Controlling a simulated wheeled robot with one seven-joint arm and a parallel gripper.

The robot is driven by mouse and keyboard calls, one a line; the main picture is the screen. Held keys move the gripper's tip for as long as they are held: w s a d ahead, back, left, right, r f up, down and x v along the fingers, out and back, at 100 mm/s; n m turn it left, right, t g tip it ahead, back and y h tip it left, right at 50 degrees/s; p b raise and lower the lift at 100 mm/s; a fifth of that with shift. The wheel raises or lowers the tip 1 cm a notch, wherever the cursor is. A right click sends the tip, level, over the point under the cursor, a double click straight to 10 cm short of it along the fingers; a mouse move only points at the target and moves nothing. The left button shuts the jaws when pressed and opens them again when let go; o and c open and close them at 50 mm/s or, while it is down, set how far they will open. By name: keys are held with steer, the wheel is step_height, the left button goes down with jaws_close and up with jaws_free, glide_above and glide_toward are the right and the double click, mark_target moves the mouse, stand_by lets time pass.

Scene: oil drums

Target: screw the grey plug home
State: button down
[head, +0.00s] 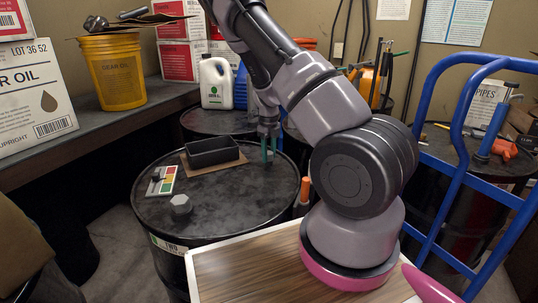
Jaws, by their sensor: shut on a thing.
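My gripper (268,150) points straight down over the back right of the near black drum's lid (235,195), close to its rim. Its green fingertips are shut on a small grey plug, mostly hidden between them. The fingertips are at or just above the lid; I cannot tell how far the plug sits in its hole. A larger grey hexagonal plug (180,204) sits at the front left of the same lid, apart from the gripper.
A black tray (212,152) on brown cardboard and a card with coloured patches (162,181) lie on the lid, left of the gripper. An orange-capped tube (305,190) stands beside the drum. A blue hand truck (455,150) is at right. The lid's front middle is clear.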

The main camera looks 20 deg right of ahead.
steer(key=m, duration=0.6)
steer(key=shift+a, duration=0.1)
steer(key=m, duration=0.6)
steer(key=shift+m, duration=0.3)
steer(key=shift+c, duration=1.8)
jaws_free()
